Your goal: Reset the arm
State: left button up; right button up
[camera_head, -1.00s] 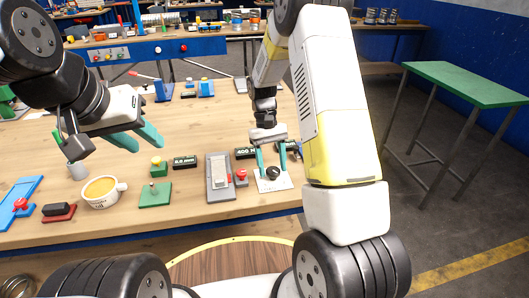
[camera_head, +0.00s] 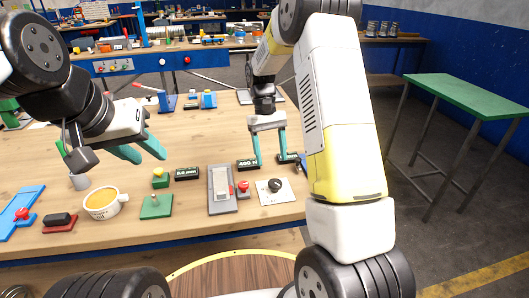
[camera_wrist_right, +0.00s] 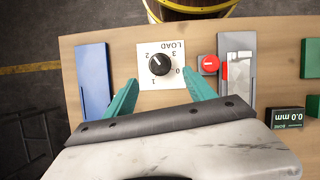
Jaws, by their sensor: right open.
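My right gripper (camera_head: 270,160) is open and empty above the table, behind the white plate. It also shows in the right wrist view (camera_wrist_right: 160,92), its teal fingers spread on either side of the plate's near part. A black knob (camera_head: 275,185) on a white plate (camera_head: 287,195) marked LOAD stands apart from the fingers. The knob (camera_wrist_right: 160,64) and the plate (camera_wrist_right: 178,52) show clearly in the right wrist view. My left gripper (camera_head: 143,150) is open and empty above the left part of the table, with its teal fingers apart.
A red button (camera_head: 243,186) and a grey slider block (camera_head: 221,190) stand left of the plate. A "400 N" display (camera_head: 247,164) is near the right fingers. A white cup (camera_head: 103,202) and green blocks are further left. A green side table (camera_head: 470,95) stands right.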

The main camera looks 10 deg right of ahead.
jog(key=s+r+t+y, duration=0.1)
jog(key=s+r+t, duration=0.25)
jog(key=r, duration=0.35)
jog(key=s+r+t+y, duration=0.1)
jog(key=s+r+t, duration=0.1)
jog(key=s+r, duration=0.4)
jog(key=s+r+m+t+y, duration=0.1)
jog(key=s+r+t, duration=0.4)
jog(key=s, duration=0.7)
jog(key=shift+d+r+m, duration=0.25)
jog(key=shift+r+m, duration=0.05)
jog(key=shift+r, duration=0.1)
